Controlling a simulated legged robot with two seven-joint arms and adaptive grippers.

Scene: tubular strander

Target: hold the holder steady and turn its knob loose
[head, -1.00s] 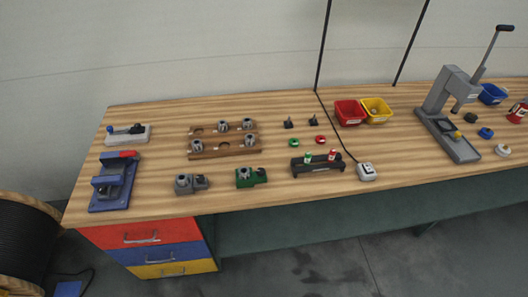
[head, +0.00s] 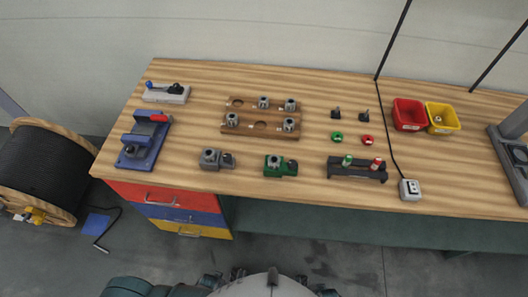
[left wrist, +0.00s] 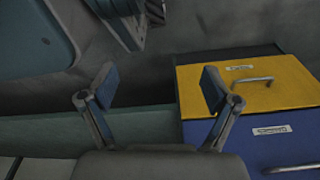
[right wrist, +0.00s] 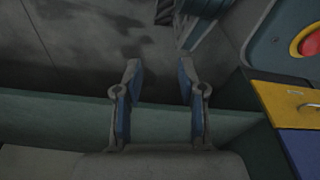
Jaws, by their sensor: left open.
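Two small holders with round metal tops stand near the bench's front edge in the head view: a grey holder (head: 211,158) and, to its right, a green holder (head: 280,166). My left gripper (left wrist: 159,82) is open and empty in the left wrist view, near the drawers and away from both holders. My right gripper (right wrist: 159,72) is open and empty in the right wrist view, with a narrower gap. Neither holder shows in the wrist views.
Drawers (head: 165,194) sit beneath. A cable reel (head: 45,170) stands left.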

